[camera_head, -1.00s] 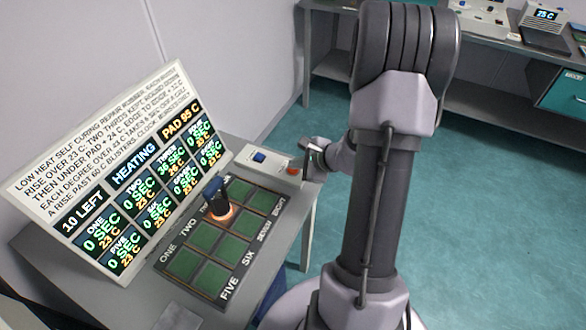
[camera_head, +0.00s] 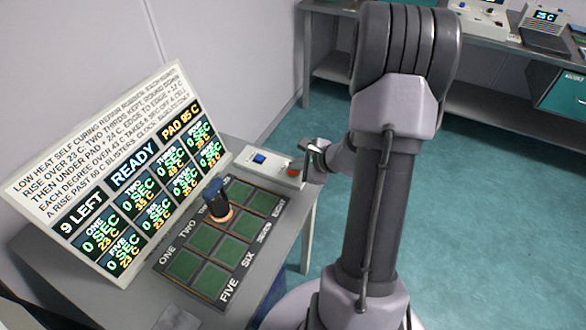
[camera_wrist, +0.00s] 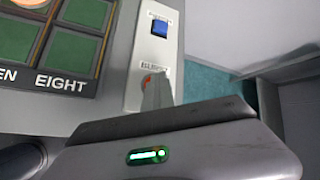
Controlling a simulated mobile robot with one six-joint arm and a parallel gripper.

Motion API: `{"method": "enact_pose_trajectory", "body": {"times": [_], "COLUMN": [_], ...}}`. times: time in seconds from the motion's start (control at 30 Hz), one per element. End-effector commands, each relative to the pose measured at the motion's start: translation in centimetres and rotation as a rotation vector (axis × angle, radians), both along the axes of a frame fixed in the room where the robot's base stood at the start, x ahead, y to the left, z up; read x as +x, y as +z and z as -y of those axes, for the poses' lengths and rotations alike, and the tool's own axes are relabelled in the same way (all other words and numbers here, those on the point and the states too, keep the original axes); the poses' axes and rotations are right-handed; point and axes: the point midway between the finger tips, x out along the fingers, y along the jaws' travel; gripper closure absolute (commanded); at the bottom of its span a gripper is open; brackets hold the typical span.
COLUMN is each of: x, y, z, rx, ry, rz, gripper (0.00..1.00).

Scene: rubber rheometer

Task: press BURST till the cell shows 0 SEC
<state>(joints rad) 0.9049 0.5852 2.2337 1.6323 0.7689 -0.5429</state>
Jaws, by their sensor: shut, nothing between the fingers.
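The control box (camera_head: 272,167) at the desk's right has a blue button (camera_head: 259,158) and a red button (camera_head: 293,171). In the wrist view the blue button (camera_wrist: 160,27) is clear, while the red button (camera_wrist: 147,80) is partly hidden by my shut fingers. The button labels are too small to read. My gripper (camera_head: 308,152) is shut and empty by the red button; contact cannot be told. The display board (camera_head: 112,172) reads 9 LEFT, READY and PAD 95 C.
A dark-blue-topped puck tool (camera_head: 215,195) stands upright on the green pad grid (camera_head: 205,238), near the label for THREE. A bench (camera_head: 480,45) with instruments stands at the back right.

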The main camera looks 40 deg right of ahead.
Motion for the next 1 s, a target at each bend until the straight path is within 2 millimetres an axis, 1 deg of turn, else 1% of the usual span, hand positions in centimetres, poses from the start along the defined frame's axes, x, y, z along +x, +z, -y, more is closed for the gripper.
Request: {"method": "enact_pose_trajectory", "body": {"times": [0.2, 0.57, 0.67, 1.0], "x": [0.0, 0.0, 0.0, 0.0], "y": [1.5, 1.7, 2.5, 6.0], "z": [0.0, 0.0, 0.0, 0.0], "rx": [0.001, 0.0, 0.0, -0.001], "ry": [-0.001, 0.0, -0.001, -0.001], "rz": [0.0, 0.001, 0.002, 0.001], "gripper": [1.0, 1.0, 1.0, 1.0]}}
